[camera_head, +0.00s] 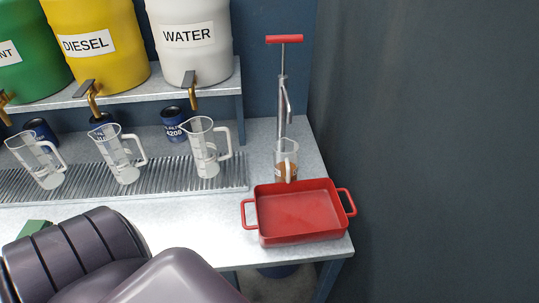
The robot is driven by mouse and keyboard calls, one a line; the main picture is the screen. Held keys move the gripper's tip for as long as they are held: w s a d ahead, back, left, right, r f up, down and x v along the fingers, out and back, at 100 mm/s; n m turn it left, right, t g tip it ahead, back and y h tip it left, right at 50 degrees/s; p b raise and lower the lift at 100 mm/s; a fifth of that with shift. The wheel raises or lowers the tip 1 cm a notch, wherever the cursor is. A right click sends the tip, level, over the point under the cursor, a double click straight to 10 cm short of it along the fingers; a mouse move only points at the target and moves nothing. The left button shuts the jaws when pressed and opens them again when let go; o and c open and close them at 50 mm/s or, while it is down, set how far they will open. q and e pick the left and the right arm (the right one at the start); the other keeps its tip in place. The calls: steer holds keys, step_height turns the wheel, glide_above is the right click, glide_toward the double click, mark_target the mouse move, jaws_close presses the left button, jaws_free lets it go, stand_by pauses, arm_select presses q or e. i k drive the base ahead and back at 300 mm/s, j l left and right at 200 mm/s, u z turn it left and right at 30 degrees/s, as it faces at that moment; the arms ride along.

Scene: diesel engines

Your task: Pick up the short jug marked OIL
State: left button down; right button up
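A short clear jug (286,169) holding brown liquid stands at the right end of the bench, just behind the red tray and below the pump. Its handle faces me. A small marking on its side is too small to read, so I cannot confirm the word OIL. The tray hides part of its base. A dark, bulky part of my own arm fills the lower left. Neither of my grippers shows, and nothing in view touches the jug.
A red two-handled tray (300,212) sits at the bench's front right. A hand pump (283,95) with a red handle stands behind. Three tall clear jugs (206,150) stand on a grate (85,178). Barrels (190,45) with taps line the shelf; blue cans (173,124) stand below.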

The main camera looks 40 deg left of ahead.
mark_target(285, 150)
steer(key=u, duration=1.15)
steer(key=k+j+z, duration=0.1)
steer(key=z, duration=0.25)
steer(key=k+j+z, duration=0.15)
steer(key=j+z, duration=0.25)
steer(key=l, duration=0.1)
